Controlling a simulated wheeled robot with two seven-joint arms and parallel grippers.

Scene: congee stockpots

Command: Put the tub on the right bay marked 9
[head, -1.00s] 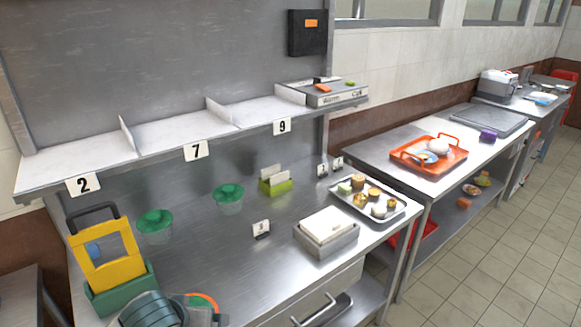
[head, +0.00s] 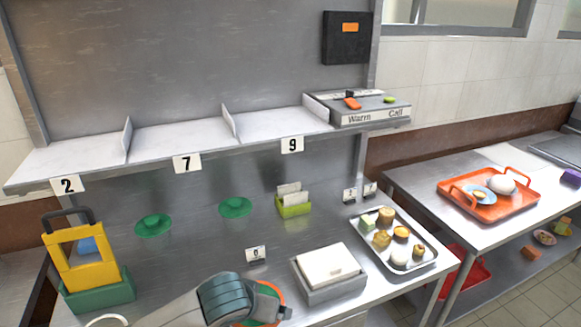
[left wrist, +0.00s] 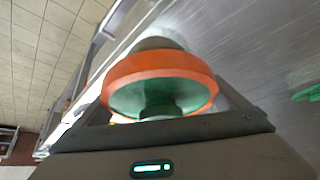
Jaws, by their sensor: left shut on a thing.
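The tub (left wrist: 160,80) has a green lid with an orange ring around it and fills the middle of the left wrist view. My left gripper is shut on it, with a finger on each side. In the head view the tub (head: 270,302) shows only partly at the bottom edge, with my left gripper (head: 262,300) in front of it, above the lower counter. The right bay (head: 275,122) on the raised shelf bears the label 9 (head: 292,144) and is empty. My right gripper is out of view.
Bays 7 (head: 180,138) and 2 (head: 75,158) are empty; upright dividers separate the bays. Right of bay 9 stands a Warm/Call box (head: 370,110). Two green lids (head: 153,225) (head: 235,207), a green card holder (head: 294,208), a food tray (head: 428,262) and a grey box (head: 330,288) occupy the counter.

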